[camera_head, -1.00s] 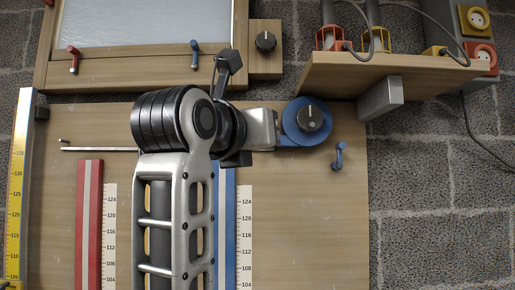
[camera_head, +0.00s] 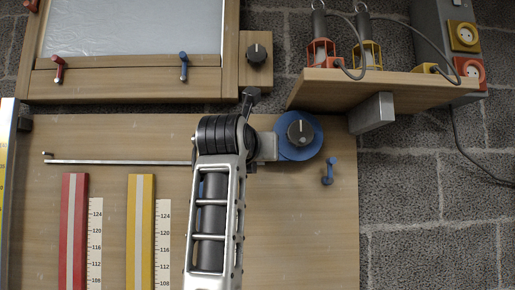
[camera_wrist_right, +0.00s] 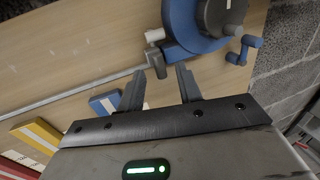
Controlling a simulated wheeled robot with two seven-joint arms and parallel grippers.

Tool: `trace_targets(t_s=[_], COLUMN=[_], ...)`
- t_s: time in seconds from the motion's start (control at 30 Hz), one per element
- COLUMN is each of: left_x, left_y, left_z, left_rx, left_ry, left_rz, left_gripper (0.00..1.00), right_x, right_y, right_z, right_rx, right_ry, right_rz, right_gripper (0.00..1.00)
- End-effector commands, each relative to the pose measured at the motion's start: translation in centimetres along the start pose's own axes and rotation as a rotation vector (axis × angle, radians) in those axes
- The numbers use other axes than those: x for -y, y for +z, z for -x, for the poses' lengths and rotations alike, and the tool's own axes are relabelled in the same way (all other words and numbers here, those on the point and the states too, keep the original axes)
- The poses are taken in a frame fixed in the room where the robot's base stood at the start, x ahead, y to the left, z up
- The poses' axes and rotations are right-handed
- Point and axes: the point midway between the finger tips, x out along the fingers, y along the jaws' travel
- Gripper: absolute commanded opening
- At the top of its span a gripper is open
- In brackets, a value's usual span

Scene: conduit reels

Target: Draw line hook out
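A blue reel (camera_head: 311,142) with a black knob (camera_head: 300,132) is mounted on the wooden board (camera_head: 335,230); it also shows at the top of the right wrist view (camera_wrist_right: 180,25). Beside it in that view is a small grey fitting (camera_wrist_right: 154,62), which looks like the line hook, at the end of a thin metal rod (camera_wrist_right: 70,97). My right gripper (camera_wrist_right: 160,82) is open, its fingertips just short of the fitting, with nothing between them. In the head view my right arm hides the fingers and the fitting. My left gripper is out of view.
A blue crank (camera_head: 328,171) sits right of the reel. Red (camera_head: 73,235) and yellow (camera_head: 141,235) bars with scales lie left of my arm; a blue bar (camera_wrist_right: 103,104) is near my gripper. A wooden shelf (camera_head: 385,86) with lamps and sockets overhangs the upper right.

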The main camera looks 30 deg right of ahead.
Motion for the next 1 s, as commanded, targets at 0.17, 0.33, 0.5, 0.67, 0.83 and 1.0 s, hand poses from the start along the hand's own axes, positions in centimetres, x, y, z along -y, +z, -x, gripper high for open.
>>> trace_targets(t_s=[0.17,0.33,0.5,0.67,0.83,1.0], left_x=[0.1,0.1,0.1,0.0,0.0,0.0], left_y=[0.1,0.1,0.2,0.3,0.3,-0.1], left_z=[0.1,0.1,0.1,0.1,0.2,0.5], left_rx=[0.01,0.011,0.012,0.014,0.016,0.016], left_ry=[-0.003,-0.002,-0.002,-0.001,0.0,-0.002], left_rz=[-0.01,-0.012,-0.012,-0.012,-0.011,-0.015], left_gripper=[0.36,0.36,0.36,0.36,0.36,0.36], right_x=[0.0,0.0,0.0,0.0,0.0,-0.1], right_y=[0.0,0.0,0.0,0.0,0.0,0.1], right_z=[-1.5,-1.7,-1.7,-1.7,-1.7,-1.6], right_rx=[0.0,0.0,0.0,0.0,0.0,-0.001], right_ry=[0.0,0.0,0.0,0.0,-0.002,-0.021], right_rz=[0.0,-0.001,-0.001,-0.001,-0.001,0.0], right_gripper=[0.35,0.35,0.29,0.0,0.0,0.0])
